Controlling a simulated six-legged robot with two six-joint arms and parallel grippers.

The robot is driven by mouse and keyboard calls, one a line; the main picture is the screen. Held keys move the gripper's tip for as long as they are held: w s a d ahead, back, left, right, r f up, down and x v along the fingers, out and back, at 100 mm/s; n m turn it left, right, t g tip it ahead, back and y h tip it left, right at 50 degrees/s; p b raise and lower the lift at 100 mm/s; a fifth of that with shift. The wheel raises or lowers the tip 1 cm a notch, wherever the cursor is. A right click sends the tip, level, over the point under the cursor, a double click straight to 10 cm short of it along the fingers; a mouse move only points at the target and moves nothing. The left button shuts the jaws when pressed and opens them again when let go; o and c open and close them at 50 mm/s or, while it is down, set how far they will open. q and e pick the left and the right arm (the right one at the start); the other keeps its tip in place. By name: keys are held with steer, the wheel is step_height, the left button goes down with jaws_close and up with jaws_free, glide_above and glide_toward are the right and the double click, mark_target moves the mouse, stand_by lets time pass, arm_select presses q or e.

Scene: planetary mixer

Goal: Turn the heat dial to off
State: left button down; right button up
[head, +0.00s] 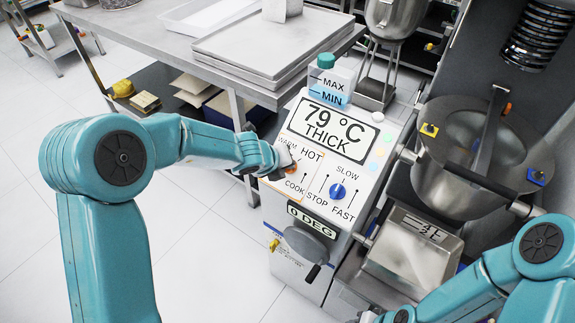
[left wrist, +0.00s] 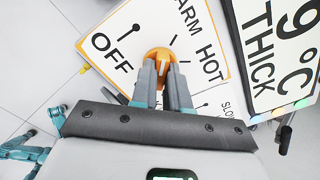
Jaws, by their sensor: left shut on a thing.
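The heat dial is an orange knob (left wrist: 157,54) on a white label plate (left wrist: 102,42) marked OFF, WARM and HOT, with COOK readable in the head view. My left gripper (left wrist: 163,72) is shut on the dial, its two grey fingers on either side of it. In the head view my left gripper (head: 283,168) reaches the panel from the left and hides most of the dial and the OFF mark. I cannot tell which mark the dial points at. My right gripper (head: 366,317) is at the bottom edge, mostly cut off.
A blue speed knob (head: 338,191) is right of the heat dial, below a display (head: 338,132) reading 79 °C THICK. A grey handle (head: 308,245) sits lower on the front. A steel bowl (head: 455,185) stands at right, a steel table (head: 150,30) behind.

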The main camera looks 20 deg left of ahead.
arm_select(q)
steer(key=shift+f+n+b, duration=0.1)
steer(key=shift+n+b, duration=0.2)
steer(key=shift+n, duration=0.7)
steer(key=n, duration=0.2)
steer(key=shift+n, duration=0.3)
steer(key=n+b, duration=0.1)
steer(key=n, duration=0.2)
steer(key=c, duration=1.5)
jaws_free()
steer(key=shift+n, duration=0.4)
steer(key=shift+c, duration=0.2)
steer(key=o, duration=0.5)
steer(key=shift+o, duration=0.2)
